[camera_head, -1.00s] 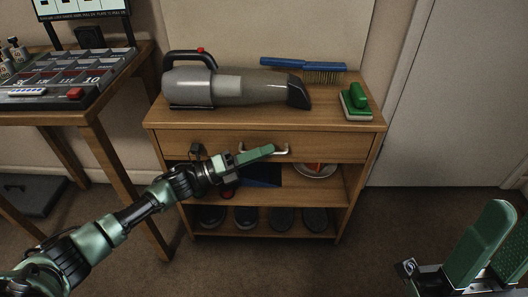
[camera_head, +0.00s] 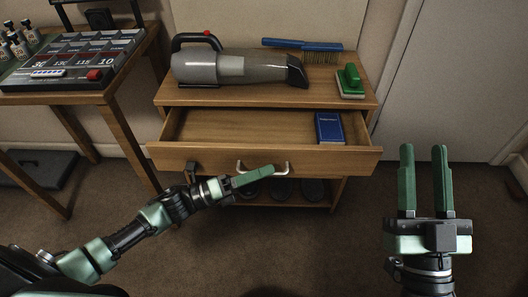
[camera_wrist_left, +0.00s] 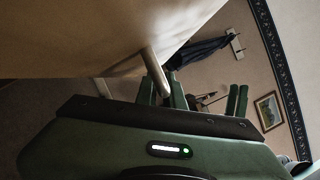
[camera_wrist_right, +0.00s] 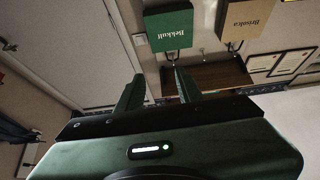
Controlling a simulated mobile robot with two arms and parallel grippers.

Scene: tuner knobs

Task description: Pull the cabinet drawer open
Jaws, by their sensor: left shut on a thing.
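The wooden cabinet (camera_head: 265,95) stands against the wall, and its drawer (camera_head: 320,160) is pulled well out. A blue book (camera_head: 329,128) lies inside the drawer at the right. My left gripper (camera_head: 254,176) is shut on the pale metal drawer handle (camera_head: 281,169). In the left wrist view the handle (camera_wrist_left: 155,70) runs down from the drawer front to between the fingers (camera_wrist_left: 161,92). My right gripper (camera_head: 426,180) is open and empty, right of the cabinet, with its fingers upright. Its fingers also show apart in the right wrist view (camera_wrist_right: 158,90).
A grey handheld vacuum (camera_head: 235,68), a blue brush (camera_head: 303,44) and a green-handled brush (camera_head: 350,82) sit on the cabinet top. A table with a control panel (camera_head: 75,58) stands at the left. Open carpet (camera_head: 340,250) lies in front.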

